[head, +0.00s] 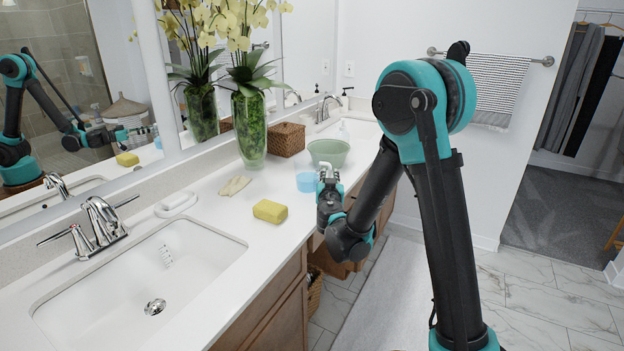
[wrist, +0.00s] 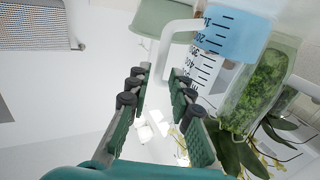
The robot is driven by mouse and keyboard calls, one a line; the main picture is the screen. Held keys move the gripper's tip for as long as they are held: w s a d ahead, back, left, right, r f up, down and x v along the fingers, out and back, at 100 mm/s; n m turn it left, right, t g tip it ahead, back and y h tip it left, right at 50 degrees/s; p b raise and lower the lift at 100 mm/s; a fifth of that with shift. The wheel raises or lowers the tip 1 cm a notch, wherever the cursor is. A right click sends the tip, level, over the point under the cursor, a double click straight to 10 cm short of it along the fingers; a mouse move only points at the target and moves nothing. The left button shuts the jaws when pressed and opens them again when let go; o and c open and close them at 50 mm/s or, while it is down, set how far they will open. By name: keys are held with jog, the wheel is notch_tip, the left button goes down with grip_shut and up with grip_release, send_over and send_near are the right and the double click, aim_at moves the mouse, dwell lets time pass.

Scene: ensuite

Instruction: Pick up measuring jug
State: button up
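The measuring jug (head: 306,183) stands on the white counter. It is clear with blue at its base, and its pale handle is on the side facing my gripper. In the wrist view the jug (wrist: 228,38) shows black scale marks, and its white handle reaches down between my fingers. My gripper (head: 327,190) is beside the jug at the counter's front edge. In the wrist view my gripper (wrist: 160,85) is open, with a finger on each side of the handle. A gap shows between the fingers; I cannot tell whether either one touches the handle.
A green bowl (head: 328,152) sits just behind the jug. A yellow sponge (head: 270,211), beige gloves (head: 235,186), a wicker box (head: 286,139) and a glass flower vase (head: 249,130) are on the counter. A sink (head: 140,285) is at the near left. The mirror runs along the left wall.

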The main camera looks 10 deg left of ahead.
aim_at(330, 171)
jog(key=w, duration=0.4)
jog(key=shift+a, duration=0.2)
grip_shut()
